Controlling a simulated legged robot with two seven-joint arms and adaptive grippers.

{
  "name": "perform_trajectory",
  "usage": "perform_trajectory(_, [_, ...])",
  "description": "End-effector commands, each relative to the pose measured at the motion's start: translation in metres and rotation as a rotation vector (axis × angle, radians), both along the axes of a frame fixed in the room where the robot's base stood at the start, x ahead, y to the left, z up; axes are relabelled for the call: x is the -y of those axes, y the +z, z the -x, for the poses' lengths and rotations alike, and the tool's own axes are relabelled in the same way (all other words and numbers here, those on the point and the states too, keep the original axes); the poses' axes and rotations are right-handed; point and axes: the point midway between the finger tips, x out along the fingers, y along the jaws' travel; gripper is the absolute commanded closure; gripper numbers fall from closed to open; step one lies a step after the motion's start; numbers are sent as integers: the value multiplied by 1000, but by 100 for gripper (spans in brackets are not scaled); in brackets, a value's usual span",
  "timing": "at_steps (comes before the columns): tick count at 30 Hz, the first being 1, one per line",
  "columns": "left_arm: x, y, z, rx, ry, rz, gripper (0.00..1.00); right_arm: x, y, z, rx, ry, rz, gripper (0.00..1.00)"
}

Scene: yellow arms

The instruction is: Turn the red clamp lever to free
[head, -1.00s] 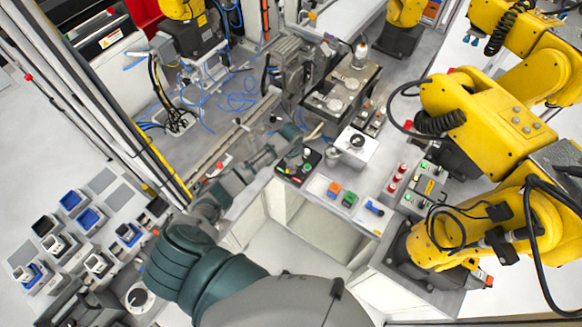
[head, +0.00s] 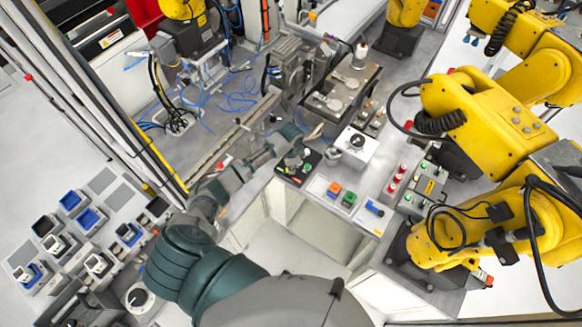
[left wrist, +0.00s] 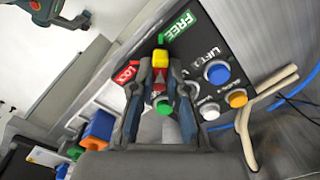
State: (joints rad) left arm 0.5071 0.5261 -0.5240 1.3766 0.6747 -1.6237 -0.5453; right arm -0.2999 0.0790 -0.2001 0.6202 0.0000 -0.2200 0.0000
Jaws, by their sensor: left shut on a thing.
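The clamp lever (left wrist: 160,60) has a yellow end and red parts; it stands between the two fingers of my left gripper (left wrist: 161,80) in the left wrist view. The gripper is shut on it, and the fingers hide its sides. The green FREE label (left wrist: 176,26) is above and to the right of the lever. The red LOCK label (left wrist: 126,73) is to its left. A green spot shows just above the yellow end. In the head view my left gripper (head: 290,142) is over the black control panel (head: 291,176), and the lever cannot be made out there.
Blue, white and orange buttons (left wrist: 238,98) sit right of the fingers, with pale cables (left wrist: 268,92) beyond. Orange and green blocks (head: 341,194) lie on the bench near the panel. A metal fixture (head: 342,97) stands behind, and yellow robot arms (head: 470,120) stand at right.

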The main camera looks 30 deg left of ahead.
Motion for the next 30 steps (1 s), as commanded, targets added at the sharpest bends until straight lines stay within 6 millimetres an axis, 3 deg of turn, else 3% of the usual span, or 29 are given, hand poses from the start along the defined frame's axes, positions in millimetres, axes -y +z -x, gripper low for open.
perform_trajectory(2, [0,3,-3,11,0,1,100,0,0,0,0,0,0,100])
perform_trajectory(3, [0,3,-3,11,0,1,78,0,0,0,0,0,0,100])
perform_trajectory(5, [0,3,-3,11,0,0,63,0,0,0,0,0,0,100])
perform_trajectory(6, [0,2,-3,9,0,0,60,0,0,0,0,0,0,100])
perform_trajectory(17, [-1,8,-1,5,1,0,60,3,0,1,1,1,3,100])
perform_trajectory(30, [-1,96,-3,8,-1,0,60,1,0,0,0,0,1,100])
